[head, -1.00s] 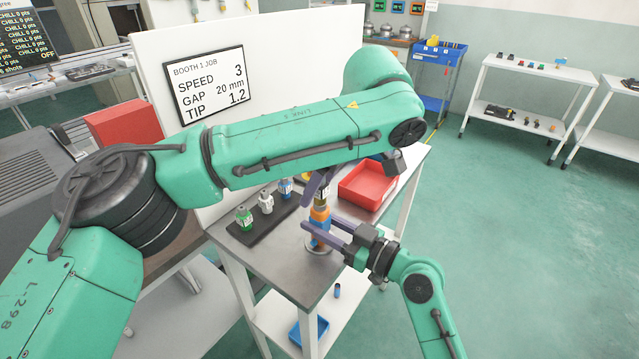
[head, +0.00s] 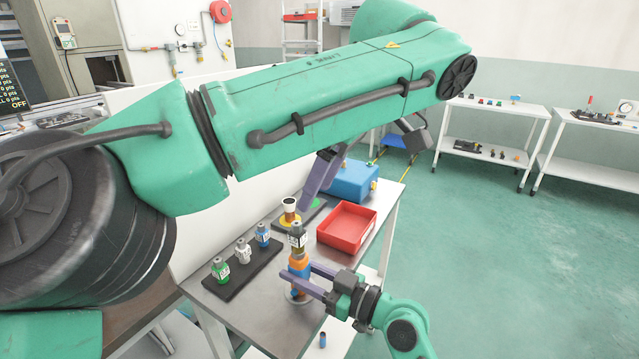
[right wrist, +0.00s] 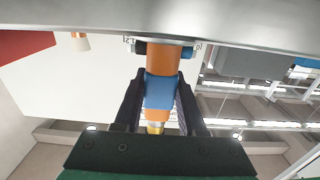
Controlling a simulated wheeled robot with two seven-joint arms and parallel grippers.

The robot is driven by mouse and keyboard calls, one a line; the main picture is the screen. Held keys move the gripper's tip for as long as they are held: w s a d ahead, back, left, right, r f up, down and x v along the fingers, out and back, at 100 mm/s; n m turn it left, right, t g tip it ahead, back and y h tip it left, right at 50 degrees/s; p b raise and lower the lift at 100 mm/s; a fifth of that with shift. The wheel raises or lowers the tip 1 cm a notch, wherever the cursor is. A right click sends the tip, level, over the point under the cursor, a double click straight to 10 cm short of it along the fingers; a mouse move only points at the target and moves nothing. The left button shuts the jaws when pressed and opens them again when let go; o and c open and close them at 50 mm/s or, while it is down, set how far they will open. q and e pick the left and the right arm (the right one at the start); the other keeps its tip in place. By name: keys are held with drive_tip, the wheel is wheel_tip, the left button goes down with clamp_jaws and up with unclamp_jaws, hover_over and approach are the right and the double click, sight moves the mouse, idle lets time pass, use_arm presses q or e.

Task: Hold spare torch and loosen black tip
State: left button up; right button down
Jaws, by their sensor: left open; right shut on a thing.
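The spare torch (head: 301,264), orange with a blue band, stands upright at the front of the grey table. Its black tip (head: 297,236), with a white label, is on top. My right gripper (head: 298,273) is shut around the torch body from the right.
A black mat (head: 237,274) holds green (head: 221,269), white (head: 243,250) and blue (head: 263,235) tips left of the torch. A red tray (head: 323,237) and a blue box (head: 353,181) stand behind right. A white panel borders the left.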

drive_tip(key=shift+c, duration=2)
unclamp_jaws()
